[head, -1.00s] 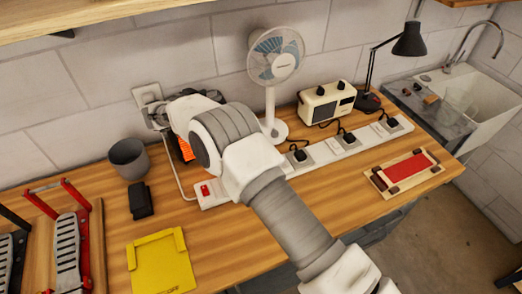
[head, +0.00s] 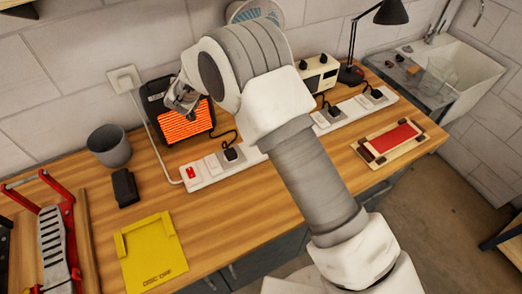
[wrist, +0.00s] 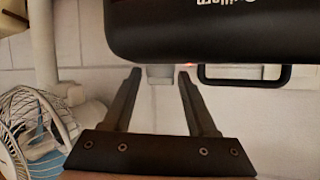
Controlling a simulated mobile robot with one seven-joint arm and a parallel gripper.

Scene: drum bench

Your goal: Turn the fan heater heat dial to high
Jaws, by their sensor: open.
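The fan heater (head: 184,125) stands against the back wall, a black box with a glowing orange grille. My gripper (head: 180,103) is at its upper front and covers part of it. In the wrist view the heater's dark body (wrist: 200,35) fills the top, with part of some pale lettering and a loop handle (wrist: 245,80) at its edge. My gripper (wrist: 159,76) is open there, with nothing between its fingers. Its tips are close to the heater's edge; I cannot tell whether they touch. I cannot make out the heat dial in either view.
A white power strip (head: 208,168) with plugs and a red switch lies before the heater. A grey cup (head: 109,147), black block (head: 125,188) and yellow tray (head: 150,250) stand left. A fan (head: 240,10), cream radio (head: 318,74) and lamp (head: 392,14) are to the right.

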